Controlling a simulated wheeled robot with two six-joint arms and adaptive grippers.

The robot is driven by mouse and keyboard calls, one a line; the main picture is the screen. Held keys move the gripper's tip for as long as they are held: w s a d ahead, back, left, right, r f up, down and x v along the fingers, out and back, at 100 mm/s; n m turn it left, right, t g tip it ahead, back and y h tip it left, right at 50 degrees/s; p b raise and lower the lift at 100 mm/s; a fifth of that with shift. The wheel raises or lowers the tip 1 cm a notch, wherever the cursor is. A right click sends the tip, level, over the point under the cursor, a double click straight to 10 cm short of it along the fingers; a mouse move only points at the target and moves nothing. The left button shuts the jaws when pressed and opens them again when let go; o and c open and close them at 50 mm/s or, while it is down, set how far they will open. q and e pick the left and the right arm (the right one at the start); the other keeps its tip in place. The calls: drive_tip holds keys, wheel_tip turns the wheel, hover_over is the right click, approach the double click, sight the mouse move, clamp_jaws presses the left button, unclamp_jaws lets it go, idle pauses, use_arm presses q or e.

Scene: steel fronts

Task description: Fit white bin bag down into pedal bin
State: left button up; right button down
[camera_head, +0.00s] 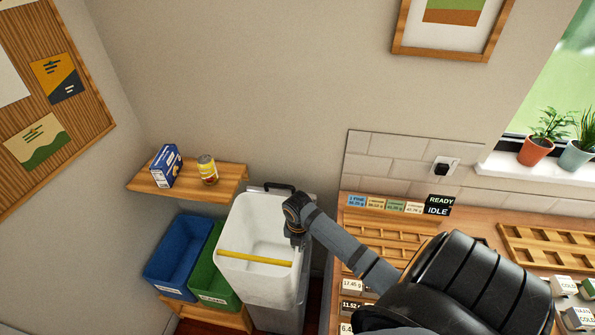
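The grey pedal bin (277,319) stands on the floor between the colored bins and the worktop. The white bin bag (262,283) sits at the bin's mouth, spread open, its front hanging over the front of the bin. A yellow band (254,258) runs across the bag's front. How far the bag reaches down inside is hidden. My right gripper (295,240) points down at the right side of the bag's opening, touching it or very near. Its fingers are too small and dark to show whether they are shut on the bag. My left gripper is out of view.
A blue bin (178,257) and a green bin (211,278) stand left of the pedal bin. A wooden shelf (228,181) above them holds a blue box (166,167) and a can (208,170). The worktop with wooden trays (558,246) lies right, partly behind my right arm.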

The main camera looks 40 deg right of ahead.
drive_tip(key=shift+w+d+f+b, duration=0.15)
drive_tip(key=shift+d+f+b, duration=0.2)
drive_tip(key=shift+f+b, duration=0.3)
use_arm(q)
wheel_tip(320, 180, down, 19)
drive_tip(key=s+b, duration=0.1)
drive_tip(key=b, duration=1.6)
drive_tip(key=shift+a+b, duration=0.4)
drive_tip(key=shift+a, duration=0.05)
use_arm(e)
drive_tip(key=w+d+f, duration=0.1)
drive_tip(key=d+f, duration=0.1)
drive_tip(key=f, duration=0.5)
drive_tip(key=w+d+f, duration=0.2)
drive_tip(key=f, duration=0.4)
drive_tip(key=w+d+f, duration=0.1)
drive_tip(key=d+f, duration=0.1)
drive_tip(key=f, duration=0.5)
drive_tip(key=shift+w+f, duration=0.3)
drive_tip(key=shift+w, duration=0.1)
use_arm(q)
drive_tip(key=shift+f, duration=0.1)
use_arm(e)
drive_tip(key=c, duration=2)
unclamp_jaws()
drive_tip(key=shift+d+y, duration=0.1)
drive_tip(key=shift+y, duration=0.2)
drive_tip(key=shift+c, duration=0.2)
